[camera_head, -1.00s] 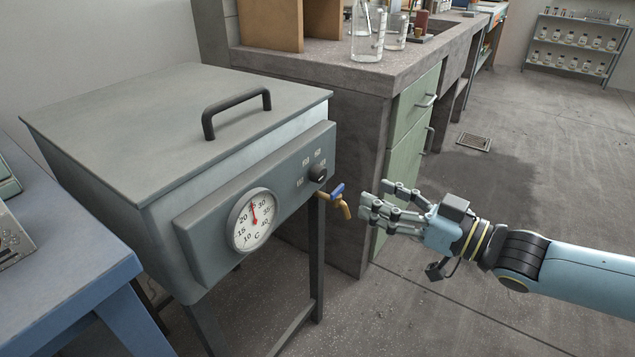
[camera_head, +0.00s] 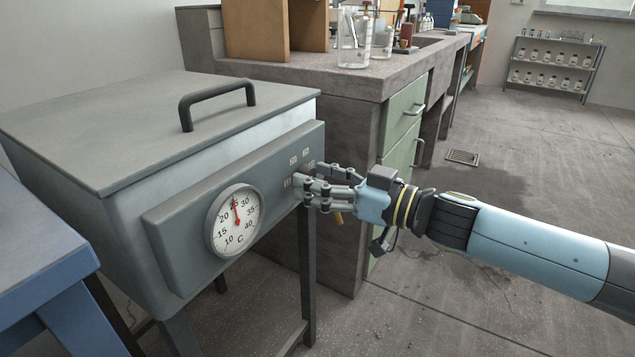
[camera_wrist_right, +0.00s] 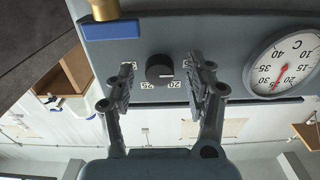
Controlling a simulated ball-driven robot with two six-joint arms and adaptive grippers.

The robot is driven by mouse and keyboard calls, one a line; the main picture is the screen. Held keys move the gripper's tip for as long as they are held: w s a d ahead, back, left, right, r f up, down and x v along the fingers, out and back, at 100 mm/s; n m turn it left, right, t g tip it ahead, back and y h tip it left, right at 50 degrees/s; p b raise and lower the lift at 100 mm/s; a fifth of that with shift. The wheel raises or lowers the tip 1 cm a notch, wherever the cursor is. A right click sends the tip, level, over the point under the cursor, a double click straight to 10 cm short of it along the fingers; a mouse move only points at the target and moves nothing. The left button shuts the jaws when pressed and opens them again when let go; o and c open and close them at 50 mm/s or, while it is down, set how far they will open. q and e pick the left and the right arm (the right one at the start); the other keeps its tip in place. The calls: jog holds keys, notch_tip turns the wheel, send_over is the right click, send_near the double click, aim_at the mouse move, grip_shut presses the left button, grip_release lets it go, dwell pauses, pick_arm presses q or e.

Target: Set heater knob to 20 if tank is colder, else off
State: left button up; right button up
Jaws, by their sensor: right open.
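The grey tank (camera_head: 120,130) stands at left with a sloped front panel. Its round dial (camera_head: 237,221) has a red needle pointing at about 25, between the 20 and 30 marks; the dial also shows upside down in the wrist view (camera_wrist_right: 285,62). The black heater knob (camera_wrist_right: 159,68) sits on the panel with labels around it, 25 and 20 readable. In the head view the fingers partly cover the knob. My right gripper (camera_head: 311,178) is open, its fingers on either side of the knob, apart from it in the wrist view. My left gripper is not in view.
A tap with a blue handle (camera_wrist_right: 111,30) sits beside the knob, mostly hidden behind my fingers in the head view. A concrete bench (camera_head: 340,85) with glassware stands behind. A blue table (camera_head: 40,240) is at left. The floor at right is open.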

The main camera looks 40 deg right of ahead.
jog(key=shift+w, duration=0.2)
grip_shut()
dwell(0.3)
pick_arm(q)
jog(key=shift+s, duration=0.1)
pick_arm(e)
jog(key=n+p, duration=0.2)
jog(key=n, duration=0.1)
jog(key=shift+r+n, duration=0.1)
jog(key=shift+n, duration=0.3)
jog(key=shift+n+p, duration=0.35)
jog(key=shift+n, duration=0.05)
jog(key=n+p, duration=0.1)
jog(key=n, duration=0.2)
jog(key=shift+n, duration=0.3)
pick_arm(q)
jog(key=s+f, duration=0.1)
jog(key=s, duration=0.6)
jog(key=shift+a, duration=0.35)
pick_arm(e)
jog(key=shift+n, duration=1.9)
